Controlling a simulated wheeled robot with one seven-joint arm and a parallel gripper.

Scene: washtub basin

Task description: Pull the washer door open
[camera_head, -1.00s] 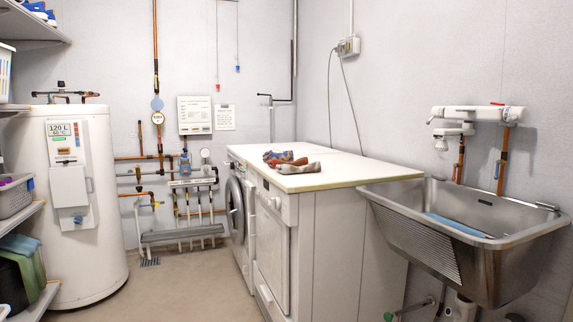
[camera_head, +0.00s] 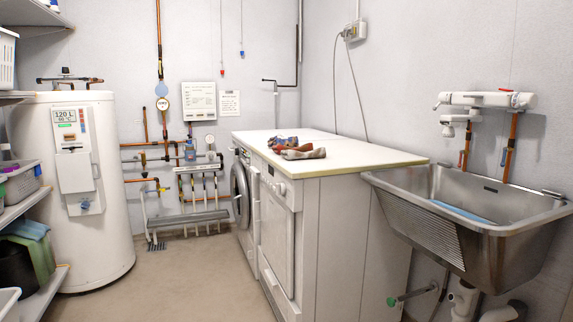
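The washer (camera_head: 247,245) stands at the far end of the row of white appliances, under the white worktop. Its round dark door (camera_head: 240,195) faces left and shows at a steep angle, so I cannot tell whether it is fully closed. A second white appliance with a flat front (camera_head: 275,238) stands nearer to me, beside the washer. My gripper is not in view.
The floor (camera_head: 190,275) left of the appliances is clear. A white water heater (camera_head: 75,185) and shelves stand at the left. A steel basin (camera_head: 470,215) is at the right. Socks or cloths (camera_head: 297,149) lie on the worktop (camera_head: 345,158). Pipes line the back wall.

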